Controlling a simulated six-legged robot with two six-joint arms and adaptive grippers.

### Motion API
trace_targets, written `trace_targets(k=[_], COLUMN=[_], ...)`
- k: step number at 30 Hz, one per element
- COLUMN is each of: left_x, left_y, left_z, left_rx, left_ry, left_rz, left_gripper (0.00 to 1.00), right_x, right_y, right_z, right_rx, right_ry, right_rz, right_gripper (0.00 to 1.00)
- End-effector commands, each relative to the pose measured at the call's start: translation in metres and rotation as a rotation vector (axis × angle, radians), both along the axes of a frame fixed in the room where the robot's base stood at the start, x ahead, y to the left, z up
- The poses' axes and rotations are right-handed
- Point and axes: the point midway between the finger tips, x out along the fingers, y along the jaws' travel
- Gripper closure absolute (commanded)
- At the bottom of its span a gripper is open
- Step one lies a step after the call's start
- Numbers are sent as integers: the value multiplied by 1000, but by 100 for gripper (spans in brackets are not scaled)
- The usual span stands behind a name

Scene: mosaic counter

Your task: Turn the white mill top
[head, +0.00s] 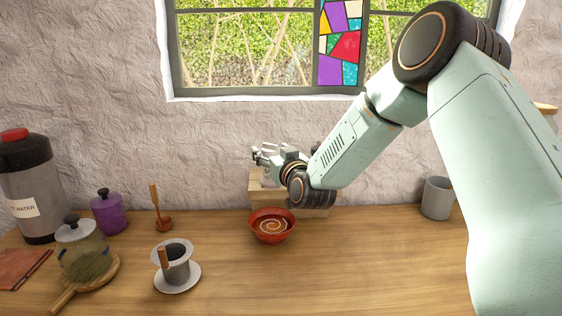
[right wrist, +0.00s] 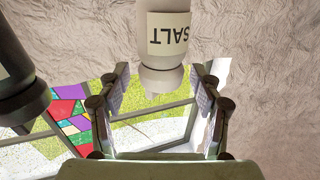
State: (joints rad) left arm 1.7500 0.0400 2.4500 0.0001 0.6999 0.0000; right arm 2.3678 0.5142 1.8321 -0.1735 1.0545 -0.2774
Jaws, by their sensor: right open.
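The white mill (right wrist: 165,45) with a SALT label shows upside down in the right wrist view. Its rounded white top (right wrist: 161,80) lies between the two fingers of my right gripper (right wrist: 162,75), with gaps on both sides. The gripper is open and does not visibly touch it. In the head view my right gripper (head: 265,157) is above a wooden stand (head: 318,212) against the wall, and it and my arm mostly hide the mill. My left gripper is not in view.
A dark mill (right wrist: 20,95) is beside the white one in the wrist view. A red soup bowl (head: 272,227) stands before the stand. A grey mug (head: 437,198) is at right; a strainer on a saucer (head: 178,278) and a teapot (head: 82,250) are at left.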

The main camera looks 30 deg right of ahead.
Motion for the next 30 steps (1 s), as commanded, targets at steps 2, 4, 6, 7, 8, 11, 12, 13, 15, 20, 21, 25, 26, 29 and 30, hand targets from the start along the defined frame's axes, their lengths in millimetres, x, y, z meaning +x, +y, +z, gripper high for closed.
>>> trace_targets(k=[2,4,6,7,8,11,12,13,15,20,21,25,26,29,30], left_x=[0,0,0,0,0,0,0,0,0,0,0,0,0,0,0], left_y=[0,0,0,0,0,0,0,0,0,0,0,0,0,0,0], left_z=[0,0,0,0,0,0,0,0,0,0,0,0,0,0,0], left_rx=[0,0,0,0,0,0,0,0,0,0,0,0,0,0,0], left_ry=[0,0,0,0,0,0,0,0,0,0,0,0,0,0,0], left_rz=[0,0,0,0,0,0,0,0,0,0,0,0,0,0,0], left_gripper=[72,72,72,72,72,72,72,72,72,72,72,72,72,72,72], right_x=[-12,-23,-35,-40,-45,-62,-68,-73,-83,-97,-100,-104,-105,-105,-105], right_y=[2,5,7,9,10,13,15,16,18,21,22,23,23,24,24], right_z=[0,0,0,0,0,0,0,0,0,0,0,0,0,0,0], right_rx=[4,6,5,6,6,6,7,7,7,4,3,1,1,0,0], right_ry=[1,2,1,2,1,1,0,0,-1,0,0,-1,-1,-1,-1], right_rz=[0,1,0,0,0,-1,0,1,0,0,0,1,1,1,1], right_gripper=[35,35,35,35,35,35,35,35,35,35,35,35,35,35,35])
